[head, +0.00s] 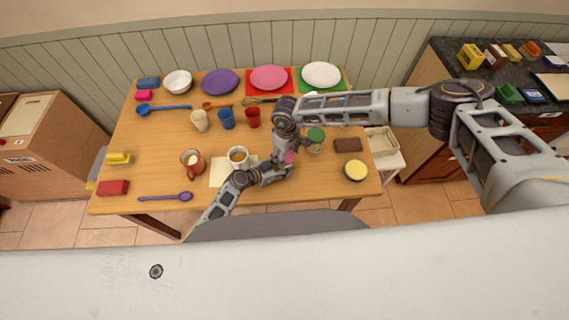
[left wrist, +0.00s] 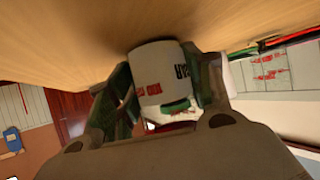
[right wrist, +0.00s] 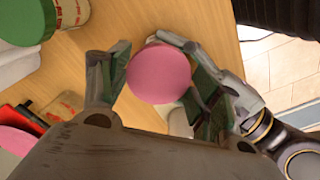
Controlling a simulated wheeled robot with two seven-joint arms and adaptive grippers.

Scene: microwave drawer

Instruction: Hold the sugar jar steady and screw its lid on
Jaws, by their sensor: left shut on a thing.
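The sugar jar is a white jar with red and dark lettering, seen in the left wrist view (left wrist: 152,62). My left gripper (head: 283,168) is shut around its side; the jar is mostly hidden in the head view. The round pink lid (right wrist: 158,74) lies between the fingers of my right gripper (right wrist: 150,80), with a pale body partly showing beneath it. The lid also shows as a small pink patch in the head view (head: 291,157). I cannot tell whether the right fingers press on the lid or whether it is seated on the jar.
A green-lidded jar (head: 316,135) stands close to the right of the grippers, with a brown block (head: 348,145) and a yellow-topped bowl (head: 356,170) beyond. Cups (head: 227,119) and plates (head: 269,77) stand farther back.

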